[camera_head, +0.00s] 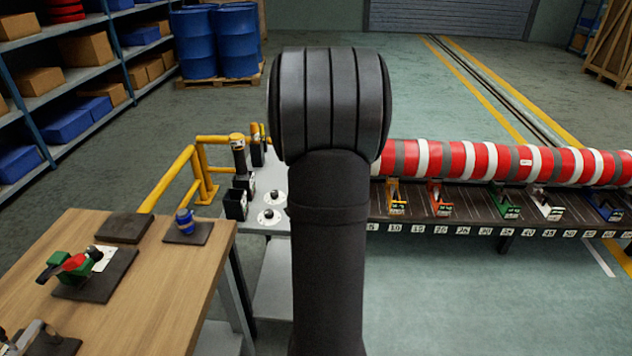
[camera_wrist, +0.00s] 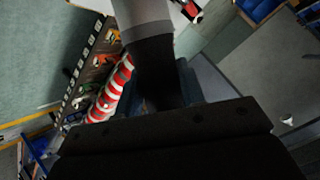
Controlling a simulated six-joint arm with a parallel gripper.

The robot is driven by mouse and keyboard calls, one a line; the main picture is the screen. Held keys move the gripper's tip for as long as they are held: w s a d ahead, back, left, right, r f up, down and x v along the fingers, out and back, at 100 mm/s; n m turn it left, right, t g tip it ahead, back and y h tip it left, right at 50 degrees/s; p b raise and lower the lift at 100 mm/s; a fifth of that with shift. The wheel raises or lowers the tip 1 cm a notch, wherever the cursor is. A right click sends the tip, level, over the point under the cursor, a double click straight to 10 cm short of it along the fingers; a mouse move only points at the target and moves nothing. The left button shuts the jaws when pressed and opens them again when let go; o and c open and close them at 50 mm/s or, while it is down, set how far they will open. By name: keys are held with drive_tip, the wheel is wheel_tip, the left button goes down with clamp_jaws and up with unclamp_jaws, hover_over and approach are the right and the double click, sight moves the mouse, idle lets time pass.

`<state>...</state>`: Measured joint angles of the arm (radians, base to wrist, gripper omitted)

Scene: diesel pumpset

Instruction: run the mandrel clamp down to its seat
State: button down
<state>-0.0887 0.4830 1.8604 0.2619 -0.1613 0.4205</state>
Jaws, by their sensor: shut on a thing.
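My gripper (camera_wrist: 158,88) shows in the wrist view, shut around a black cylinder with a grey end (camera_wrist: 150,45). Its far end runs out at the top edge. In the head view my arm hides my gripper and what it holds. A long roll striped red, white and grey (camera_head: 480,161) lies on a dark bench at the right; it also shows in the wrist view (camera_wrist: 112,92). Small orange, red, green, white and blue clamp-like pieces (camera_head: 441,200) stand in a row before it. I cannot tell which thing is the mandrel clamp, and its seat is not identifiable.
A wooden table (camera_head: 150,290) at the left holds a green device with a red part (camera_head: 72,265) and a blue piece (camera_head: 186,221) on dark pads. A pale stand (camera_head: 270,185) holds black upright tools. Yellow rails (camera_head: 175,180) stand behind.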

drive_tip(key=shift+s+d+f+m+y, duration=0.3)
drive_tip(key=shift+s+d+f, duration=0.1)
drive_tip(key=shift+s, duration=0.15)
drive_tip(key=shift+s+a+f+y, duration=0.1)
drive_tip(key=shift+s+f+y, duration=0.15)
drive_tip(key=shift+y, duration=0.05)
drive_tip(key=s+a+f+m+y, duration=0.2)
drive_tip(key=a+f+m, duration=0.1)
drive_tip(key=a, duration=0.5)
drive_tip(key=s+a+f+m+y, duration=0.2)
drive_tip(key=a+m, duration=0.2)
drive_tip(key=a, duration=0.4)
drive_tip(key=shift+s+a+f+m, duration=0.2)
drive_tip(key=shift+f+m, duration=0.2)
drive_tip(key=shift+a, duration=2.85)
idle(2.2)
